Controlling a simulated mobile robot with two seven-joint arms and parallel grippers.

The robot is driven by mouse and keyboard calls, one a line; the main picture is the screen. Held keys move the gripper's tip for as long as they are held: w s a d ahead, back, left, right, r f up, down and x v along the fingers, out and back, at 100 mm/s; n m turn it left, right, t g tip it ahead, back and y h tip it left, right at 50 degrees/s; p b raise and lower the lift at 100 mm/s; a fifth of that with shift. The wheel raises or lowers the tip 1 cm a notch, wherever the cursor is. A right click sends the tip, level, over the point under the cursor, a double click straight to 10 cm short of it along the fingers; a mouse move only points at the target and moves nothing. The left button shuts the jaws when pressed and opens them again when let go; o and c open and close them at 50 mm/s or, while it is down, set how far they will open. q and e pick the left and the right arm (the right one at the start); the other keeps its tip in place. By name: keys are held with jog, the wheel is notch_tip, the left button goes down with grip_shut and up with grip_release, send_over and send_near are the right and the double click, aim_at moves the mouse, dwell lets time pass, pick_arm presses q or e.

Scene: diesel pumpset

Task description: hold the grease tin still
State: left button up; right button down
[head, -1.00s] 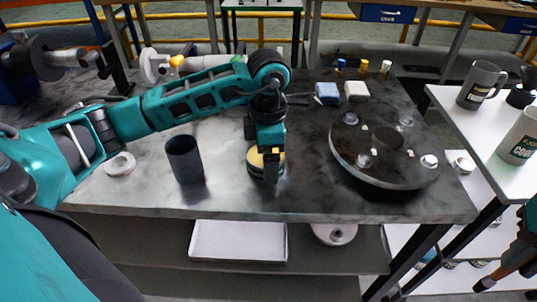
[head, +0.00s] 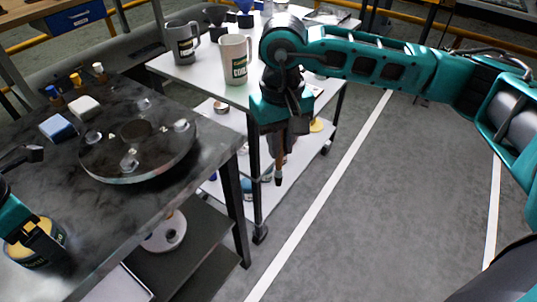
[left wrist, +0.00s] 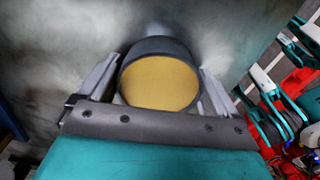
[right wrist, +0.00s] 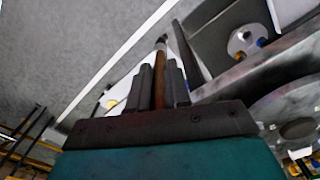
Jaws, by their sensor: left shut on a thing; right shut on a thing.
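The grease tin (head: 22,258), a dark round tin with a yellow top, stands on the dark bench at the lower left of the head view. In the left wrist view the open tin (left wrist: 160,82) shows its yellow grease between the two fingers. My left gripper (head: 42,240) is shut on the tin's sides. My right gripper (head: 280,145) points down in front of the white trolley, shut on a slim brown handled tool (head: 279,166). The tool also shows between the fingers in the right wrist view (right wrist: 160,78); what kind it is I cannot tell.
A round disc with bolts (head: 135,150) lies on the bench. Blue and white blocks (head: 58,128) sit behind it. A white trolley (head: 205,82) carries mugs (head: 234,62). Below the bench, a shelf holds a white round part (head: 166,232). Floor at right is clear.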

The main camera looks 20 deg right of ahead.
pick_arm(q)
jog(key=o, duration=1)
jog(key=shift+c, duration=0.2)
